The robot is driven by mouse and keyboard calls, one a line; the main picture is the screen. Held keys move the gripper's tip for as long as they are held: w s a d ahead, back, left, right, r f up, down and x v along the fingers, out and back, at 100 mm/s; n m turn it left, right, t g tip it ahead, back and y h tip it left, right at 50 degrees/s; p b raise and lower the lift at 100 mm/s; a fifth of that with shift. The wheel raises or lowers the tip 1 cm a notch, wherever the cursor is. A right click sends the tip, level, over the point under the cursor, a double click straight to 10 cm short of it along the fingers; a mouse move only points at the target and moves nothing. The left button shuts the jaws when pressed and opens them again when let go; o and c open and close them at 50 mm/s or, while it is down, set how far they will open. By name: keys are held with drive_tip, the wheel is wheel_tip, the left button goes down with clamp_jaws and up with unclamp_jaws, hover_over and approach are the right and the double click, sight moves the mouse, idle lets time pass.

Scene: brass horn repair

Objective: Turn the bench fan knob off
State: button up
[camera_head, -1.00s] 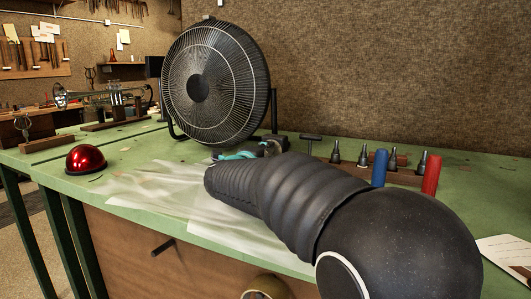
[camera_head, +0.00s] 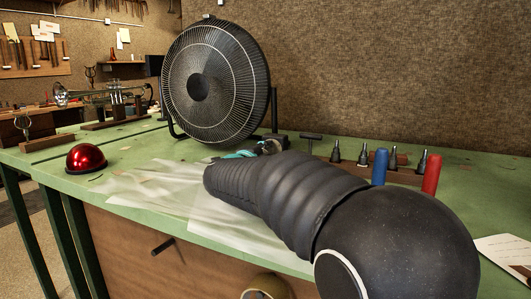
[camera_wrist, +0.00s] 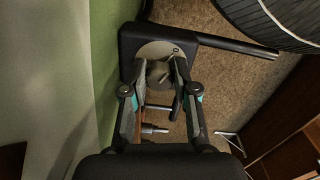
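The bench fan (camera_head: 216,82) stands upright on the green bench, with a round dark wire guard. Its edge also shows at the top right of the wrist view (camera_wrist: 275,18). In the wrist view a dark control box with a round pale plate (camera_wrist: 158,49) faces my gripper. The fan knob (camera_wrist: 161,73) is small and dark against this plate, and its exact setting is hard to read. My gripper (camera_wrist: 161,77) has its fingers apart, one on each side of the knob; I see no clear contact. In the head view my arm mostly hides the gripper (camera_head: 248,152) and hides the knob.
A red dome (camera_head: 86,158) sits at the bench's left. A blue handle (camera_head: 380,167), a red handle (camera_head: 431,174) and several dark-tipped tools stand in a wooden rack at the right. A trumpet (camera_head: 115,95) rests at the back left. Clear sheeting (camera_head: 165,188) covers the front middle.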

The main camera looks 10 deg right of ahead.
drive_tip(key=o, duration=0.4)
drive_tip(key=shift+a, duration=0.1)
drive_tip(key=v, duration=1.2)
